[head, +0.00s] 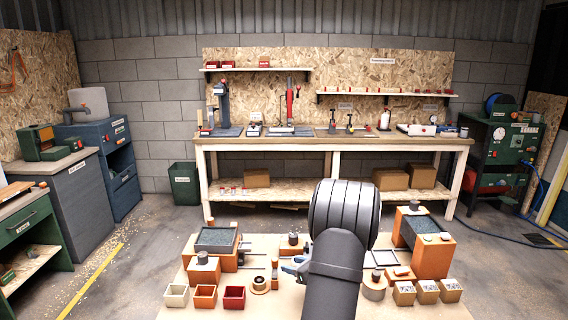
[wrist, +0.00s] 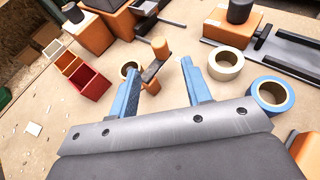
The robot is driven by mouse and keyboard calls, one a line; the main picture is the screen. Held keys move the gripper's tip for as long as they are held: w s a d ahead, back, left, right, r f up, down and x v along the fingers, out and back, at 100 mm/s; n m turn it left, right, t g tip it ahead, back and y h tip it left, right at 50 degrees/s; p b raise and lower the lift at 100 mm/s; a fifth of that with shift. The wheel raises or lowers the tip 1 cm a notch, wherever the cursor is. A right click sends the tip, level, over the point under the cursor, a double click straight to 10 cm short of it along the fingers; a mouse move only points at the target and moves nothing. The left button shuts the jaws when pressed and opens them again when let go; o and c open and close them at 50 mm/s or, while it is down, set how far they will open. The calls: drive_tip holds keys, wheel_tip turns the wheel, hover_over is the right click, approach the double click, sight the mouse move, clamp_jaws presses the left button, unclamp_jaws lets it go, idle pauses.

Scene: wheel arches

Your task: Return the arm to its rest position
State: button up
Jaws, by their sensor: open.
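My gripper (wrist: 160,68) shows in the wrist view as two blue fingers spread apart, with nothing held between them. An orange-topped peg piece with a dark bar (wrist: 154,68) stands on the table beyond the gap between the fingers. The arm hides the centre of the table.
Small cream, orange and red bins (head: 234,297) stand at the table's front left. Orange blocks (head: 434,257) stand at right. A white ring (wrist: 224,63) and blue ring (wrist: 271,96) lie right of the fingers. A workbench (head: 300,143) stands behind.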

sight(276, 260)
drive_tip(key=v, duration=0.7)
drive_tip(key=x, duration=1.7)
drive_tip(key=shift+w+a, duration=0.1)
drive_tip(key=shift+a, duration=0.05)
drive_tip(key=shift+a+n+g+y, duration=0.3)
drive_tip(key=shift+n+g+y, duration=0.6)
drive_tip(key=shift+n, duration=0.2)
drive_tip(key=v, duration=1.8)
drive_tip(key=a+f+n+g+h, duration=0.1)
drive_tip(key=a+n, duration=0.1)
drive_tip(key=s+a+f+n+g+h, duration=0.1)
drive_tip(key=a+f+n+g, duration=0.1)
drive_tip(key=a+n, duration=0.1)
drive_tip(key=a+f+n+g+h, duration=0.1)
drive_tip(key=a+f+n, duration=0.1)
drive_tip(key=n, duration=0.1)
drive_tip(key=shift+s+a+g, duration=0.3)
drive_tip(key=shift+s, duration=0.05)
drive_tip(key=a+n+h, duration=0.1)
drive_tip(key=n, duration=0.1)
drive_tip(key=f+n, duration=0.1)
drive_tip(key=shift+s+a+n+g+h, duration=0.2)
drive_tip(key=shift+a+n+g+h, duration=0.2)
drive_tip(key=n+h, duration=0.1)
drive_tip(key=n, duration=0.1)
drive_tip(key=a+n+h, duration=0.1)
drive_tip(key=shift+a+f+n, duration=0.25)
drive_tip(key=shift+f+n, duration=0.1)
drive_tip(key=shift+n, duration=0.05)
